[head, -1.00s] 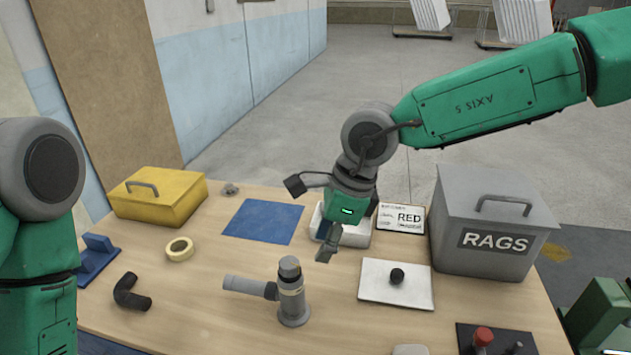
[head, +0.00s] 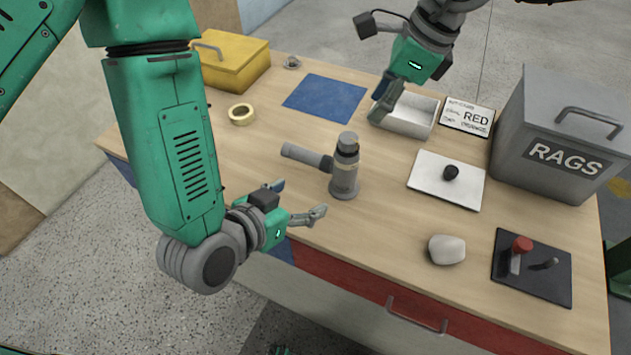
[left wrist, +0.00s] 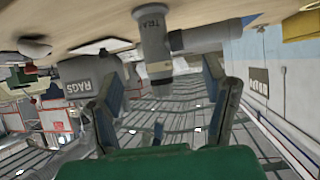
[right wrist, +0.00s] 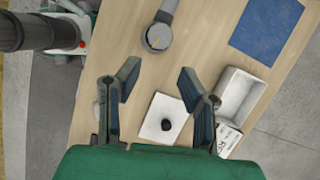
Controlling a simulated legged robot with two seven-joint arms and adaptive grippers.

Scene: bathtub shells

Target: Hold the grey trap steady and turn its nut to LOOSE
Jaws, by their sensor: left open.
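The grey trap (head: 345,182) stands upright on the wooden table, with a side pipe (head: 303,155) reaching to the left. A dark collar that looks like its nut (head: 346,152) sits near the top; no LOOSE mark is readable. My left gripper (head: 298,200) is open and empty at the table's front edge, short of the trap. In the left wrist view the trap (left wrist: 155,45) appears upside down beyond the spread fingers. My right gripper (head: 388,100) is above the white tray's left end, behind the trap. The right wrist view shows its fingers (right wrist: 158,72) spread and empty.
A white board (head: 430,190) with a black knob lies right of the trap. A white lump (head: 446,250) and a dark plate (head: 520,285) with a red-topped part lie front right. The white tray (head: 425,110), RAGS bin (head: 550,130), tape roll (head: 241,114) and yellow box (head: 240,65) surround it.

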